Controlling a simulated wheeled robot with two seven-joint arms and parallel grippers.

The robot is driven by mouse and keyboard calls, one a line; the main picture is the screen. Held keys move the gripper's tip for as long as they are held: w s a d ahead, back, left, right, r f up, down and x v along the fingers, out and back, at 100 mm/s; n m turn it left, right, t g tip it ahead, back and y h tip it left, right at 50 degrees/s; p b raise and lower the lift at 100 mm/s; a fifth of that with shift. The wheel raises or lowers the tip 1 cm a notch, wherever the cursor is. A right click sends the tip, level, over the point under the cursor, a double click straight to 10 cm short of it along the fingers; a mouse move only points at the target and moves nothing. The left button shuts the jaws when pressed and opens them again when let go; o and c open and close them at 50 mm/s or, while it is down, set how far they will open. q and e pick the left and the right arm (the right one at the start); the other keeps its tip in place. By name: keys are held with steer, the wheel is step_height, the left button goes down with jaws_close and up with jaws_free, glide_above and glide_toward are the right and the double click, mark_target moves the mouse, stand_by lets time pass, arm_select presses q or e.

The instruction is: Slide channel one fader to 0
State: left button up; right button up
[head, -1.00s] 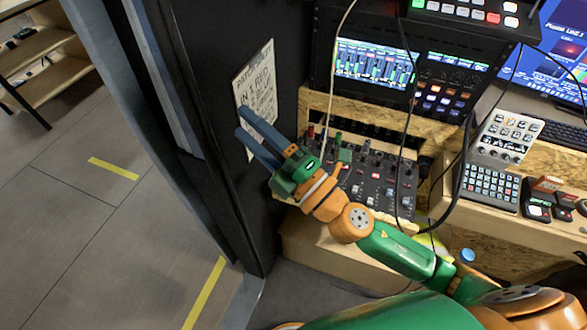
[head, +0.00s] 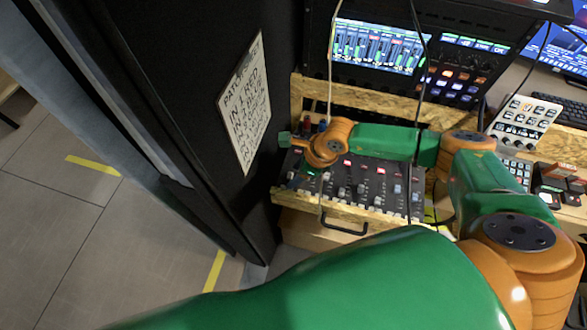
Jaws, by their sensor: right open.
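The mixer (head: 350,178) is a dark panel with rows of knobs, red-lit buttons and pale fader caps, set in a wooden desk. My right gripper (head: 308,170) is over the mixer's left end, with its green body partly showing below and left of the orange wrist. Its fingers are mostly hidden, and I cannot see whether they touch the panel. The wrist covers the mixer's upper left part. I cannot single out the channel one fader or read its position. My left gripper is out of view.
A dark wall panel with a paper sign (head: 245,105) stands just left of the mixer. Cables (head: 417,110) hang in front of the desk near my right arm. A rack unit with a lit screen (head: 378,46) is behind, and a white controller (head: 524,122) lies to the right.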

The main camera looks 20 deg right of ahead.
steer(key=shift+w+a+f, duration=0.1)
steer(key=shift+w+f, duration=0.05)
steer(key=shift+f, duration=0.3)
steer(key=shift+w+f, duration=0.3)
steer(key=shift+w, duration=0.2)
steer(key=shift+c, duration=0.4)
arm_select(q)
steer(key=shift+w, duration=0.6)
arm_select(e)
steer(key=shift+s+r, duration=0.15)
jaws_close()
